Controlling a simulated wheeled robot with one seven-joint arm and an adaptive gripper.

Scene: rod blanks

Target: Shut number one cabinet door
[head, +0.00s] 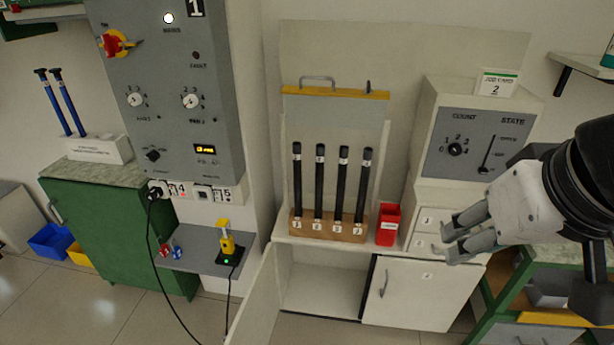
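A white cabinet stands under the rod rack. Its left door (252,305) is swung wide open toward me and the left, and the pale empty-looking compartment (318,282) shows behind it. No number can be read on that open door from here. The right door (411,295) is shut, with a dark handle and a small label too small to read surely. My gripper (442,242) is at the right, in front of small labelled drawers. Its fingers are apart with nothing between them, and it is well away from the open door.
A wooden rack (328,228) with several black rods and a red bin (388,225) stand on the cabinet top. A black cable (170,290) hangs left of the open door. A yellow device (227,240) sits on a grey shelf. A green cabinet (120,225) stands left.

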